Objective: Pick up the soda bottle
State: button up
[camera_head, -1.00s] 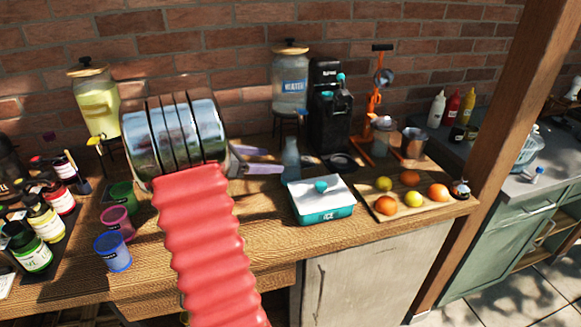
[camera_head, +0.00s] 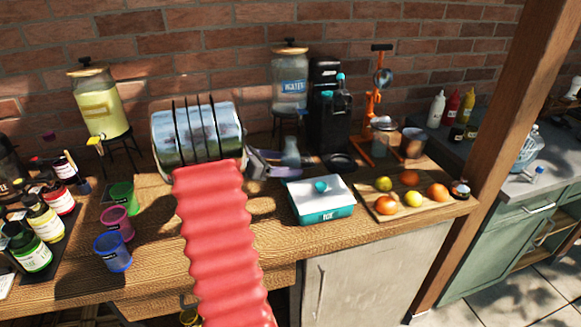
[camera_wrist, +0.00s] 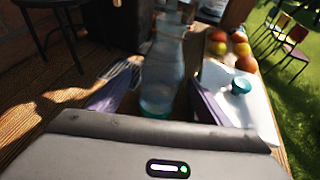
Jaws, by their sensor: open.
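The soda bottle (camera_wrist: 164,68) is a clear, bluish bottle standing upright on the wooden counter. In the head view only its upper part (camera_head: 291,151) shows, above my gripper's fingers. My gripper (camera_head: 285,162) is open and reaches toward the bottle from the left. In the wrist view, my gripper's purple fingers (camera_wrist: 153,97) lie to the left and right of the bottle's lower body. I cannot tell whether either finger touches it.
A white and teal ice box (camera_head: 321,200) stands close in front of the bottle. Behind are a black machine (camera_head: 328,110) and a water dispenser (camera_head: 290,85). A fruit board (camera_head: 408,205) lies right. Colored cups, including a blue one (camera_head: 113,252), stand left.

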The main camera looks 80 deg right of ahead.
jog(key=shift+x, duration=1.15)
jog(key=shift+c, duration=0.6)
jog(key=c, duration=1.4)
